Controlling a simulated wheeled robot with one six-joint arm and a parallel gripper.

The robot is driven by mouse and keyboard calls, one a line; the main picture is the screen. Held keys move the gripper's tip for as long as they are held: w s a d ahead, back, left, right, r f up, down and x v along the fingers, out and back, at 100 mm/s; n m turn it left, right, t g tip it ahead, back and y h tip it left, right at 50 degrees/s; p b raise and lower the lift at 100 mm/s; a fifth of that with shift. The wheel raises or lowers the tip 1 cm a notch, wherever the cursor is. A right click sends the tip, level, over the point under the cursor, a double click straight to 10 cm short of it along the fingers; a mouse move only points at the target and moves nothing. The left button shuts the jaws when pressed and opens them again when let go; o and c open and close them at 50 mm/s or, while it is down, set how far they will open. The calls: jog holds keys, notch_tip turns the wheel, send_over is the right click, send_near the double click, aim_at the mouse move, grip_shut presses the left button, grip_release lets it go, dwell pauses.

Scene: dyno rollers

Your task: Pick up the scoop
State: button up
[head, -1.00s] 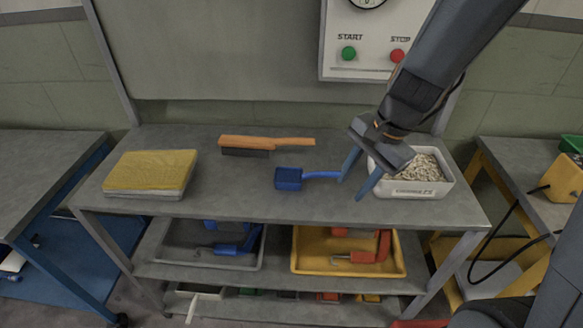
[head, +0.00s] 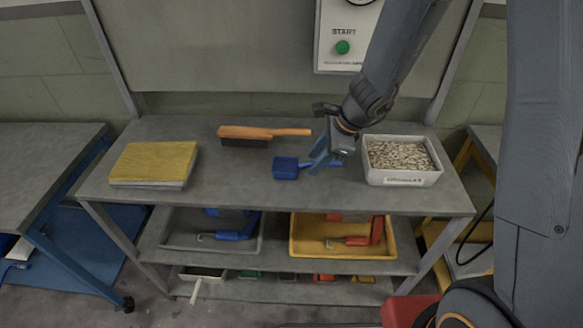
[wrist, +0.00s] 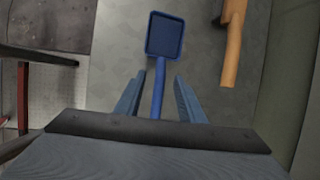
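The blue scoop (head: 287,168) lies on the grey top of the workbench, with its square pan to the left and its handle pointing right. My gripper (head: 322,160) is at the handle end, just left of the white tub. In the wrist view the scoop (wrist: 165,36) has its pan ahead of the fingers, and its handle runs back between them. My gripper (wrist: 160,98) is open there, with a visible gap between each finger and the handle. The end of the handle is hidden behind the gripper body.
A white tub of pale pellets (head: 432,178) stands close right of my gripper. An orange-handled brush (head: 245,133) lies behind the scoop. A yellow-topped block (head: 150,163) is at the left. The bench front (head: 230,195) is clear. Grey and yellow trays sit below.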

jog(key=shift+w+a+f, duration=0.1)
jog(key=shift+a+f, duration=0.1)
jog(key=shift+f, duration=0.25)
grip_shut()
notch_tip(320, 180, up, 10)
jog(key=p, duration=0.1)
dwell(0.3)
jog(key=c, duration=0.8)
grip_release()
jog(key=shift+c, duration=0.2)
grip_shut()
